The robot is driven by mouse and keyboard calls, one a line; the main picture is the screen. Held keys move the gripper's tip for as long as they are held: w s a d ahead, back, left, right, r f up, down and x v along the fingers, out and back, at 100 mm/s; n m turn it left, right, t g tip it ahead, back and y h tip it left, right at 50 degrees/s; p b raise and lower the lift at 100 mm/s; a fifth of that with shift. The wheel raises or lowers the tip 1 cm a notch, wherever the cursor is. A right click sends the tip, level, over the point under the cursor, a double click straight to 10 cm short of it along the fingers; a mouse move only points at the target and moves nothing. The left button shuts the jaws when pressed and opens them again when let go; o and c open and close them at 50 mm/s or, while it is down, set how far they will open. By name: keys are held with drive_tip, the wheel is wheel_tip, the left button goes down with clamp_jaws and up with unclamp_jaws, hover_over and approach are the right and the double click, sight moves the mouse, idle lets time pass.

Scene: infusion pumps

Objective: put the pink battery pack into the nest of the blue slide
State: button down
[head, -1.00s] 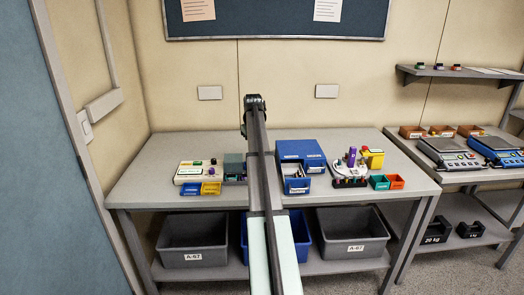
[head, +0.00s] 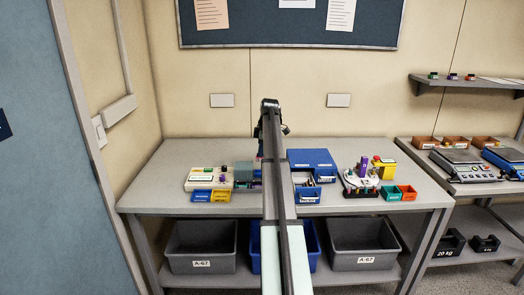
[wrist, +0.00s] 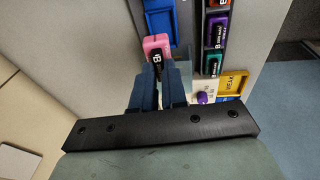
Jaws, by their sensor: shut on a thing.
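My gripper (wrist: 158,72) is shut on the pink battery pack (wrist: 157,43) in the wrist view. A blue channel-like part (wrist: 160,18), which looks like the blue slide, lies just beyond the pack at the top of the wrist view. Its nest is not clear, and I cannot tell the height of the pack above it. In the head view my arm covers the pack and the slide.
In the wrist view a rack to the right holds a purple pack (wrist: 215,30) and a green pack (wrist: 212,64). A yellow bin (wrist: 232,83) is nearby. In the head view a blue drawer cabinet (head: 312,159) stands right of my arm. Grey crates (head: 201,246) sit below.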

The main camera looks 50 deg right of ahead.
drive_tip(key=shift+f, duration=0.1)
drive_tip(key=shift+s+x, duration=0.25)
drive_tip(key=shift+x, duration=0.9)
drive_tip(key=shift+s+x, duration=0.25)
drive_tip(key=shift+x, duration=0.9)
drive_tip(key=shift+s+x, duration=0.25)
drive_tip(key=shift+x, duration=0.9)
drive_tip(key=c, duration=1.5)
unclamp_jaws()
drive_tip(key=shift+w+v, duration=0.2)
drive_tip(key=shift+v, duration=0.85)
